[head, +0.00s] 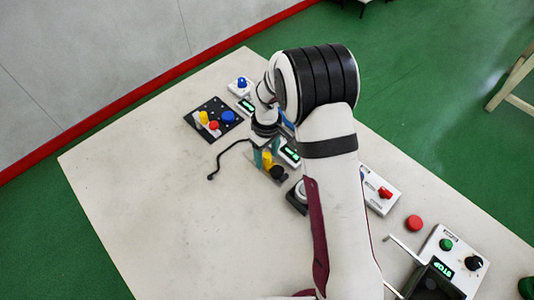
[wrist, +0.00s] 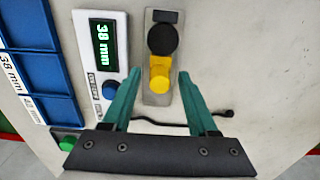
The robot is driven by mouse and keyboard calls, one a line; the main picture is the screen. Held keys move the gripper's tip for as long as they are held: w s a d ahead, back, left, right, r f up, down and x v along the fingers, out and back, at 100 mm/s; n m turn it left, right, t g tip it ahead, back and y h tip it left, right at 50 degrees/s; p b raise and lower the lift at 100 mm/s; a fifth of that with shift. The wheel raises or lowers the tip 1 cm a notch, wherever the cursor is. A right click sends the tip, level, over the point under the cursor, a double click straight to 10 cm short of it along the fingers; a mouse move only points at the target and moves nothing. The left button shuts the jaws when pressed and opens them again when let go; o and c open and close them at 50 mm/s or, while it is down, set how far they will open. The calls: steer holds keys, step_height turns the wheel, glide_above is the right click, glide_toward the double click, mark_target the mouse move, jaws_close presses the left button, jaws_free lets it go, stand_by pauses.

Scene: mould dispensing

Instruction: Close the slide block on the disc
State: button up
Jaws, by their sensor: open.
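A yellow slide block (wrist: 159,80) sits on a narrow grey metal plate (wrist: 157,98) in the wrist view. Right above it on the plate is a round black disc (wrist: 162,40); a gap between block and disc is hard to make out. In the head view the yellow block (head: 267,160) and the black disc (head: 278,172) show just beside my arm. My gripper (wrist: 158,75) is open, with one teal finger on each side of the yellow block. I cannot tell whether the fingers touch it. In the head view my gripper (head: 265,152) is partly hidden by my wrist.
A display box (wrist: 104,50) with a blue knob (wrist: 111,90) and blue bins (wrist: 35,70) stand left in the wrist view. A black cord (wrist: 190,123) lies on the table. In the head view, a black board (head: 203,125) with coloured knobs stands behind; the table's left is clear.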

mark_target(268, 156)
jaws_close()
steer(key=shift+s+d, duration=0.1)
jaws_free()
steer(key=shift+r, duration=0.1)
step_height(268, 156, up, 16)
steer(key=shift+f, duration=0.2)
stand_by(0.5)
